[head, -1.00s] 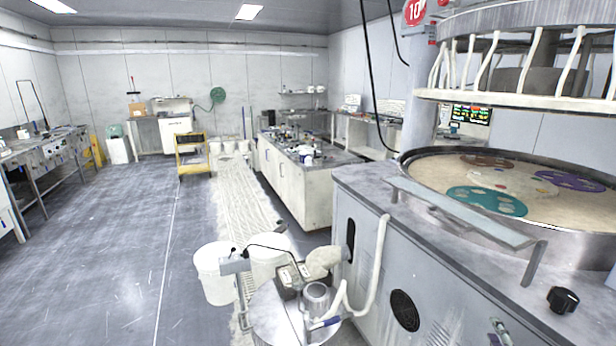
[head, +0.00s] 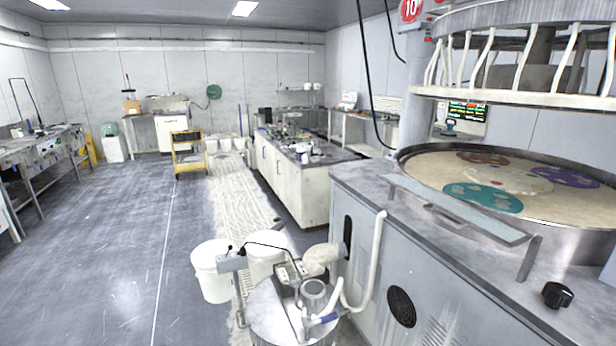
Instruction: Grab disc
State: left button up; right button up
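Several coloured discs lie on the round beige platen (head: 440,175) of the polishing machine at the right. A teal disc (head: 483,197) is nearest, a purple disc (head: 565,177) is at the right, and a brown disc (head: 482,158) is at the back. The teal and purple discs have holes or spots in them. Small coloured spots show on a pale area between the discs. Neither of my grippers is in the head view, so their state is hidden.
The grey machine cabinet (head: 440,270) fills the right front, with a black knob (head: 558,296) on top. An upper ring with white hoses (head: 520,97) hangs over the platen. White buckets (head: 212,270) and a metal drum (head: 285,318) stand at its left. The left floor is clear.

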aim_at(499, 203)
jog(key=z, duration=1.3)
